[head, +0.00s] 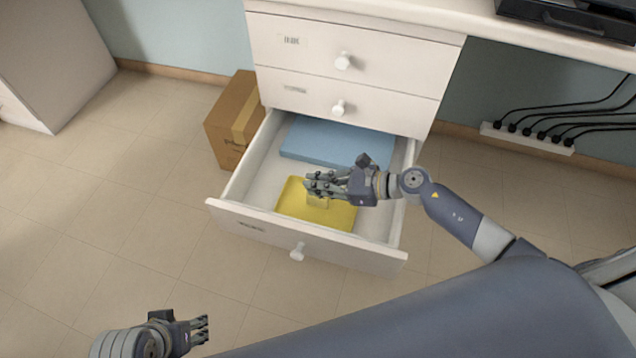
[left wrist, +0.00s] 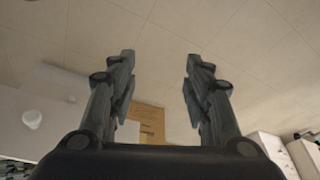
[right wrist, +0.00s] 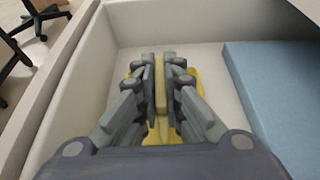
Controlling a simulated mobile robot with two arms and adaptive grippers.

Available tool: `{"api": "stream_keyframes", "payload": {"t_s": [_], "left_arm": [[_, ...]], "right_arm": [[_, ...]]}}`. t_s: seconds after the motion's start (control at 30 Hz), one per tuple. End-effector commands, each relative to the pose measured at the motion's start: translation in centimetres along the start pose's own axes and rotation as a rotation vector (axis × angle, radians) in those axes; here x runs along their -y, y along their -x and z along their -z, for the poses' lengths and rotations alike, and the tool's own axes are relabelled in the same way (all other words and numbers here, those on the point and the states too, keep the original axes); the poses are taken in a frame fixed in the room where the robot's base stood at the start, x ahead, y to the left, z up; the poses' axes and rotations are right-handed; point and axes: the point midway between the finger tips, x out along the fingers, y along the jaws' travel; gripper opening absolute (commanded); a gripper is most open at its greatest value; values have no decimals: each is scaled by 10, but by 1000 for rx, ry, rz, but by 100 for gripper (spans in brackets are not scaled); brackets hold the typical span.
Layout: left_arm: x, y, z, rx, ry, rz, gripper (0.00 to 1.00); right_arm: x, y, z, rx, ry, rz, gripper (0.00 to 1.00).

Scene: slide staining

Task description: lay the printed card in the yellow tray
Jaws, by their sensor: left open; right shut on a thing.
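The yellow tray (head: 340,215) lies flat in the front part of the open bottom drawer; in the right wrist view its yellow edge (right wrist: 197,80) shows behind my fingers. My right gripper (head: 312,184) is over the tray. It is shut on the card (head: 318,201), a small pale yellowish piece hanging below the fingers. In the right wrist view the card (right wrist: 160,88) is seen edge-on between the fingers. Its print cannot be made out, and I cannot tell whether it touches the tray. My left gripper (head: 205,330) is open and empty above the floor; its spread fingers show in the left wrist view (left wrist: 160,75).
The open drawer (head: 260,226) has raised walls around the tray. A blue flat box (head: 335,142) lies behind the tray in it. A cardboard box (head: 228,120) stands left of the drawer. A power strip (head: 525,138) is at right. The floor at left is clear.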

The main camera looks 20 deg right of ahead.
Motion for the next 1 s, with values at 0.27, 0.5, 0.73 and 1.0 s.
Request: {"api": "stream_keyframes", "payload": {"t_s": [0.27, 0.5, 0.73, 1.0], "left_arm": [[0, 3, 1, -5, 1, 0, 46], [0, 3, 1, -3, 1, 0, 46], [0, -6, -3, 12, 0, 0, 46], [1, -17, 2, 3, -1, 1, 46]], "right_arm": [[0, 0, 0, 0, 0, 0, 28], [0, 0, -1, 0, 0, 0, 28], [0, 30, -1, -4, 1, 2, 28], [0, 89, -1, -4, -1, 0, 28]]}}
